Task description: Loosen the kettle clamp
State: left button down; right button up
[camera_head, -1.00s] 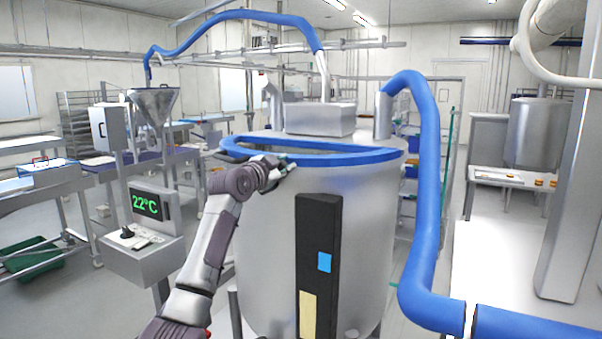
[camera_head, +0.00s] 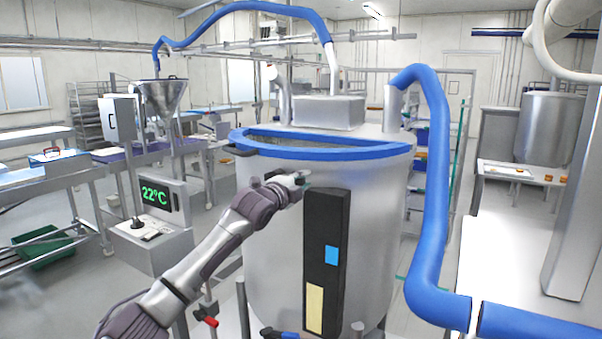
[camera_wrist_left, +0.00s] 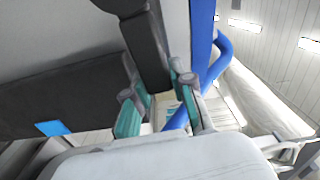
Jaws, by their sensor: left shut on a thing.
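The large steel kettle (camera_head: 270,215) with a blue rim (camera_head: 330,153) stands in the middle of the head view. A dark handle (camera_head: 241,151) sticks out at the rim's left end. My left gripper (camera_head: 298,180) is at the kettle's front wall, below the rim and by the top of a black panel (camera_head: 325,215). In the left wrist view, a dark grey clamp handle (camera_wrist_left: 146,45) reaches down to the teal-padded fingers (camera_wrist_left: 158,108), which are shut on it. The exact contact is partly hidden by the fingers. My right gripper is out of view.
A thick blue hose (camera_head: 430,220) runs down the kettle's right side. A red-handled valve (camera_head: 208,320) is low at the front left.

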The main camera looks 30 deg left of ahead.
pick_arm(q)
jog(key=shift+f+m, duration=0.35)
jog(key=shift+m, duration=0.05)
jog(key=shift+f, duration=0.1)
jog(key=c, duration=1)
grip_release()
jog(key=shift+o, duration=0.2)
jog(key=s, duration=1.2)
jog(key=shift+a, duration=0.15)
